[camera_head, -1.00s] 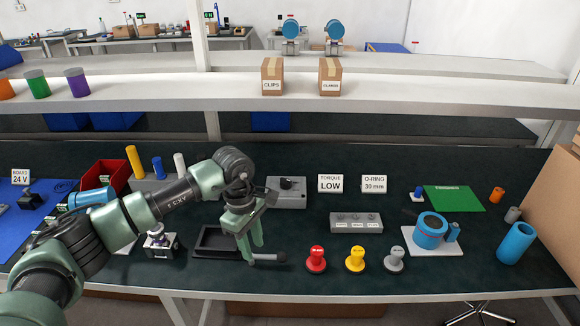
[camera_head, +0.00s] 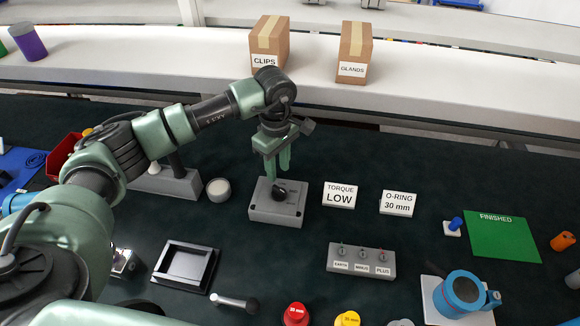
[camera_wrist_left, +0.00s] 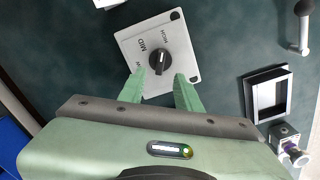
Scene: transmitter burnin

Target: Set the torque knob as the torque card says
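The torque knob (camera_head: 280,193) is black and sits on a grey box (camera_head: 290,211) in the middle of the bench. The torque card (camera_head: 340,196) stands to its right and reads "TORQUE LOW". My left gripper (camera_head: 277,172) points down just above and behind the knob in the head view. In the left wrist view its green fingers (camera_wrist_left: 159,75) are apart and empty, one to each side and just short of the knob (camera_wrist_left: 159,62). "HIGH" and "MID" show on the box there; a third label is mostly hidden by a finger. I cannot tell which mark the knob points to.
The O-ring card (camera_head: 397,203) and a grey block with EARTH, MINUS and PLUS labels (camera_head: 361,261) are to the right. A black tray (camera_head: 185,266) is front left. The shelf (camera_head: 180,62) runs behind.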

